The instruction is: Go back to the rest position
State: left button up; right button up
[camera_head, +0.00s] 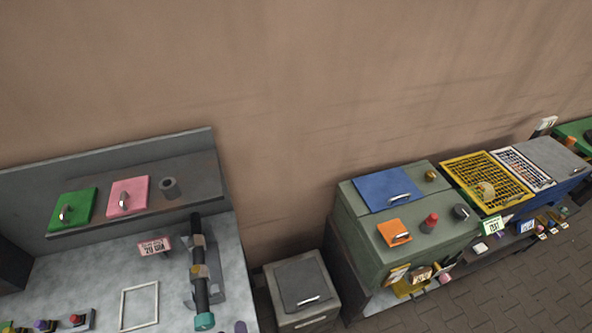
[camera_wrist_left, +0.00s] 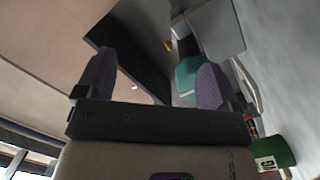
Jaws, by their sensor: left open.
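My left gripper (camera_wrist_left: 152,82) shows in the left wrist view with its two purple-grey fingers wide apart and nothing between them. Beyond the right finger is a teal end piece (camera_wrist_left: 186,78), partly hidden by that finger. In the head view, a black bar with a teal end (camera_head: 204,321) lies in a grey holder on the left worktop. A small purple shape (camera_head: 240,327) at the bottom edge of the head view may be a fingertip; I cannot tell. My right gripper is not in view.
The grey worktop (camera_head: 85,275) holds a white frame (camera_head: 139,306) and a "20" sign (camera_head: 154,246). Its shelf carries green (camera_head: 73,209) and pink (camera_head: 128,196) handled plates. A grey bin (camera_head: 303,290) stands right of it, then a green cabinet (camera_head: 350,215) and yellow grating (camera_head: 487,181). Paved floor (camera_head: 500,290) is clear.

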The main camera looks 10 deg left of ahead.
pick_arm(q)
jog(key=d+r+m+g+h+p, duration=0.3)
jog(key=r+m+g+h+p, duration=0.1)
jog(key=r+m+h, duration=0.5)
jog(key=s+a+r+m+g+y+p, duration=0.1)
jog(key=s+r+m+g+p, duration=0.1)
jog(key=s+r+g, duration=0.2)
jog(key=s+a+r+m+g+y+p, duration=0.1)
jog(key=s+r+m+g+p, duration=0.1)
jog(key=s+r, duration=0.8)
jog(key=s+m+g, duration=0.1)
jog(key=g, duration=0.1)
jog(key=shift+a+g+y, duration=0.3)
jog(key=shift+g+y, duration=0.1)
jog(key=shift+w, duration=0.1)
dwell(0.4)
jog(key=shift+f, duration=0.1)
